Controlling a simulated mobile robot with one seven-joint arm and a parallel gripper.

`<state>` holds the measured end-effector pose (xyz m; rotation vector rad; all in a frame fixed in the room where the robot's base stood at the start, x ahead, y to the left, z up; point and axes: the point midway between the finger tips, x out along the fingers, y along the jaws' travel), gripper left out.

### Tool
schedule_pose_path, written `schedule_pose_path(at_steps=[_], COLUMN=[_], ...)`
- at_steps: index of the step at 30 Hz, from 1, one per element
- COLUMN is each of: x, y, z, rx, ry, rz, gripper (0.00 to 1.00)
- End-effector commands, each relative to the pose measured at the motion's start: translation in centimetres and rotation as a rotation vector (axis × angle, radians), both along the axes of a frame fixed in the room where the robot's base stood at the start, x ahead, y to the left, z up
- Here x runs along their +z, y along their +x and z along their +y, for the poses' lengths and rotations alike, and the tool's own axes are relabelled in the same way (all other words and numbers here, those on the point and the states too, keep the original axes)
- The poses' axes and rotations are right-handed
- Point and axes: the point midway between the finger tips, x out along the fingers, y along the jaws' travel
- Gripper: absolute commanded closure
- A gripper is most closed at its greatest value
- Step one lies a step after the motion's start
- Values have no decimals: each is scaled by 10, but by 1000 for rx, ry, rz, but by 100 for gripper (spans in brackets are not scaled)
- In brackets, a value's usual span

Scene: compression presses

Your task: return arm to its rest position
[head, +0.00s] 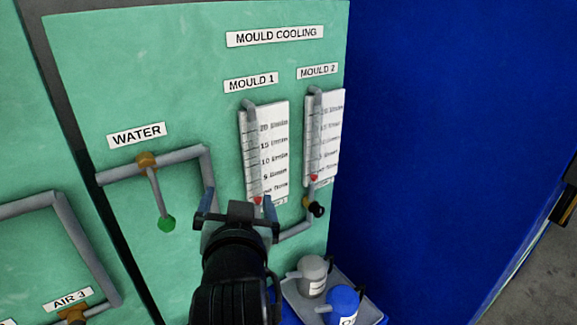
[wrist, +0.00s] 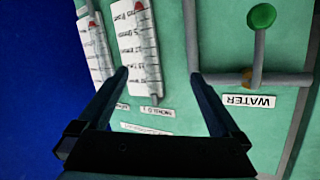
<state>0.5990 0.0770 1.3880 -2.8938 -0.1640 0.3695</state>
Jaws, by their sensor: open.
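My gripper (head: 237,208) is in the lower middle of the head view, raised in front of the green panel (head: 185,60). Its two fingers are spread with nothing between them. In the wrist view, which shows the panel upside down, the open gripper (wrist: 160,75) faces bare green panel and the MOULD 1 gauge (wrist: 138,50). In the head view my gripper overlaps the area just below and left of the MOULD 1 gauge (head: 265,150). I cannot tell the exact gap to the panel.
The WATER pipe has a green-knobbed lever (head: 166,222) hanging down, left of my gripper. The MOULD 2 gauge (head: 325,135) has a black-knobbed valve (head: 317,209) below. A tray (head: 368,312) with a grey bottle (head: 312,275) and blue bottle (head: 342,303) is at lower right.

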Motion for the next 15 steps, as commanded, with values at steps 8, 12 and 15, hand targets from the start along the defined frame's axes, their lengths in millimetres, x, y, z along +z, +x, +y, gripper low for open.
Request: schedule_pose_path(at_steps=[8, 12, 15], x=[182, 234, 253], y=[-71, -124, -149], z=[-54, -70, -75], rx=[-103, -162, -189], ry=[-93, -140, -160], rz=[-690, -922, -1017], gripper=[0, 0, 0])
